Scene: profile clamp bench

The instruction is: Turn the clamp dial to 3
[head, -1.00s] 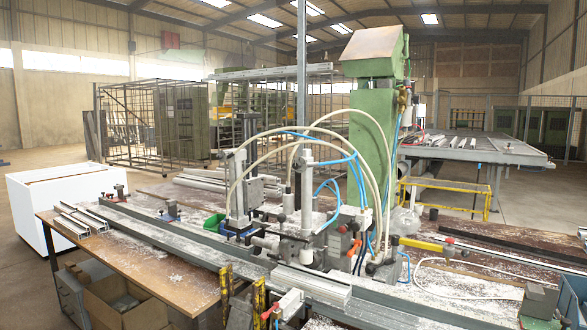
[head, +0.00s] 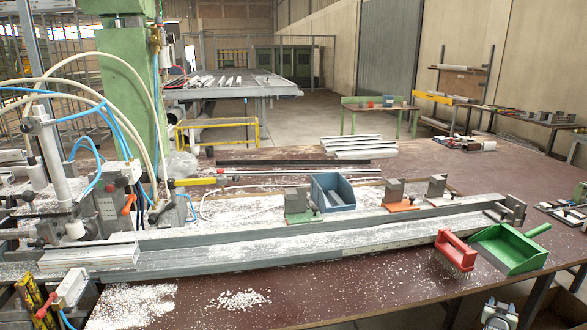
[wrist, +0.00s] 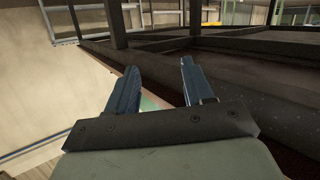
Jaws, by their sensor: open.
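The clamp machine (head: 75,190) stands at the left of the bench in the head view, with hoses, a white cylinder and clamp parts around a long grey rail (head: 270,243). A red-handled clamp part (head: 128,204) is on its right side, and a red lever (head: 46,302) is at the lower left. I cannot make out a dial or its numbers in either view. My gripper (wrist: 158,82) shows in the wrist view with its two dark blue fingers apart and nothing between them. No clamp part is recognisable near the fingers there.
White chips litter the brown bench (head: 365,295). A red brush (head: 456,252) and green dustpan (head: 510,248) lie at the front right. A blue bin (head: 333,193) and several stop blocks stand along the rail.

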